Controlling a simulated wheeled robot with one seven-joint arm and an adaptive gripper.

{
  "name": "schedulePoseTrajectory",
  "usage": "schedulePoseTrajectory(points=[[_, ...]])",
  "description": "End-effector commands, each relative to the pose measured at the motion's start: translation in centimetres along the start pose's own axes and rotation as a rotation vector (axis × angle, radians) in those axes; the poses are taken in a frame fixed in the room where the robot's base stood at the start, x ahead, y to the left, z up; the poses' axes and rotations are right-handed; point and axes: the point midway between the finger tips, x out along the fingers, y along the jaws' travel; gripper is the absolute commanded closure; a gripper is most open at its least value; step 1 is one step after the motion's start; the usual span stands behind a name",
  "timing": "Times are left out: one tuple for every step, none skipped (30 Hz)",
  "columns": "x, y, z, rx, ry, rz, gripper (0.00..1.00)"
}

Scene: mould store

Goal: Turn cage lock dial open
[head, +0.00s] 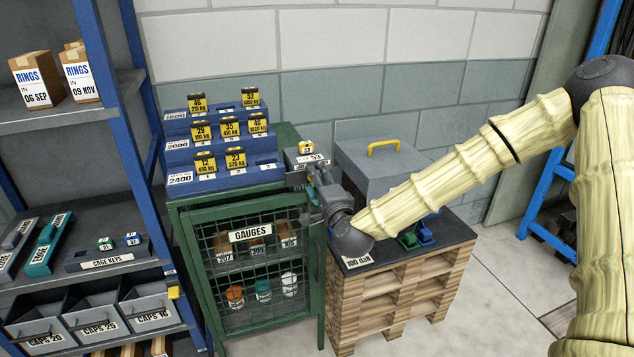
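The green gauge cage (185,232) stands in the middle, with mesh front doors and a white GAUGES label (250,232). A small grey block (294,158) with a yellow tag and a white number label sits at the cage's top right corner. My gripper (308,183) is right at this block, in front of and just below its label. The fingers are small and dark here, and I cannot tell whether they are open, shut or touching anything. No lock dial shows clearly; my gripper covers part of the cage's right edge.
Blue stepped racks (222,180) with yellow-tagged blocks stand on the cage. A grey box (362,160) with a yellow handle stands on a pallet stack (395,300) at the right. A CAGE KEYS rack (108,262) lies on the left shelf. Floor is clear at the front right.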

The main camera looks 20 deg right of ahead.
Motion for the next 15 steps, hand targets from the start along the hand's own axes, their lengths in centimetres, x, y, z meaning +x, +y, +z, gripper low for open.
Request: schedulePoseTrajectory(points=[[-0.3, 0.0, 0.0, 0.001, 0.0, 0.001, 0.51], [-0.6, 0.0, 0.0, 0.001, 0.0, 0.001, 0.51], [-1.0, 0.0, 0.0, 0.001, 0.0, 0.0, 0.51], [-1.4, 0.0, -0.1, 0.001, 0.001, 0.0, 0.51], [-1.9, 0.0, -0.1, 0.002, 0.001, 0.001, 0.51], [-2.5, 0.0, -0.1, 0.002, 0.0, 0.001, 0.51], [-3.0, 0.1, 0.0, 0.001, 0.0, 0.002, 0.51], [-3.6, 0.1, -0.1, 0.001, 0.0, 0.002, 0.51], [-4.4, 0.1, -0.1, 0.002, 0.001, 0.002, 0.51], [-5.0, 0.0, -0.1, 0.002, 0.0, 0.002, 0.51], [-5.5, 0.0, -0.1, 0.002, 0.001, 0.002, 0.51], [-6.3, 0.0, -0.1, 0.003, 0.0, 0.001, 0.51], [-6.8, 0.0, -0.1, 0.002, 0.0, 0.001, 0.51], [-7.3, 0.0, 0.0, 0.002, -0.001, 0.001, 0.51], [-8.0, 0.0, 0.0, 0.001, 0.0, 0.001, 0.51]])
